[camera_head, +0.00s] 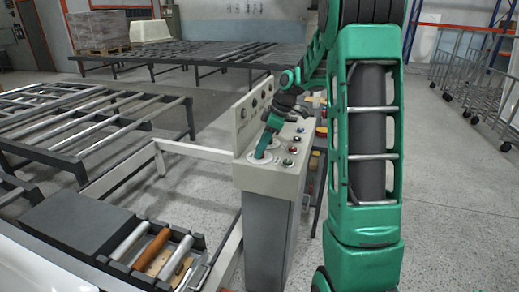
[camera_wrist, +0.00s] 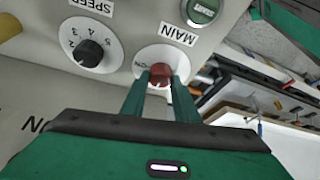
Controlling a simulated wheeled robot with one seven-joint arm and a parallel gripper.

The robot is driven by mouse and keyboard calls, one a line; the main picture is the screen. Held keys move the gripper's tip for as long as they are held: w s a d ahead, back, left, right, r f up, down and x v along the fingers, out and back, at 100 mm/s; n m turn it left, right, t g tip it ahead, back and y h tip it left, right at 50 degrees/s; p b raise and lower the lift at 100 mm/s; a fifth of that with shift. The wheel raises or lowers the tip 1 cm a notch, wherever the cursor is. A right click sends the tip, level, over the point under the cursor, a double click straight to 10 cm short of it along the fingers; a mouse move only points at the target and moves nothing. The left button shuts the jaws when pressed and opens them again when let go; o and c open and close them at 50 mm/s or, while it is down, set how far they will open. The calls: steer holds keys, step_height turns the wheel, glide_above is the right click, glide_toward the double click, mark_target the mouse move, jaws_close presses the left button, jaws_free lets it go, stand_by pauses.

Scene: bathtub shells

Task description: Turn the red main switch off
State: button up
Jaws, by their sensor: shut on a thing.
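The red main switch (camera_wrist: 160,70) is a small knob on a round white plate beside the label MAIN in the wrist view. My gripper (camera_wrist: 158,86) is shut on this knob, with one green finger on each side of it. Small lettering shows on the left of the plate, and the fingers hide part of the plate. I cannot tell clearly which way the knob points. In the head view my gripper (camera_head: 262,148) reaches down to the top of the grey control console (camera_head: 270,179), and the switch is hidden there.
A black SPEED dial (camera_wrist: 90,53) sits left of the switch, and a green button (camera_wrist: 201,10) sits above it. A roller frame (camera_head: 118,248) stands at the lower left. Dark conveyor tables (camera_head: 190,55) stand behind.

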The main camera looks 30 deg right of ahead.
steer(key=shift+w+d+r, duration=0.15)
steer(key=shift+d, duration=0.05)
stand_by(0.4)
steer(key=o, duration=1)
steer(key=shift+o, duration=0.3)
steer(key=v, duration=1)
steer(key=shift+d+r, duration=0.15)
steer(key=shift+r, duration=0.05)
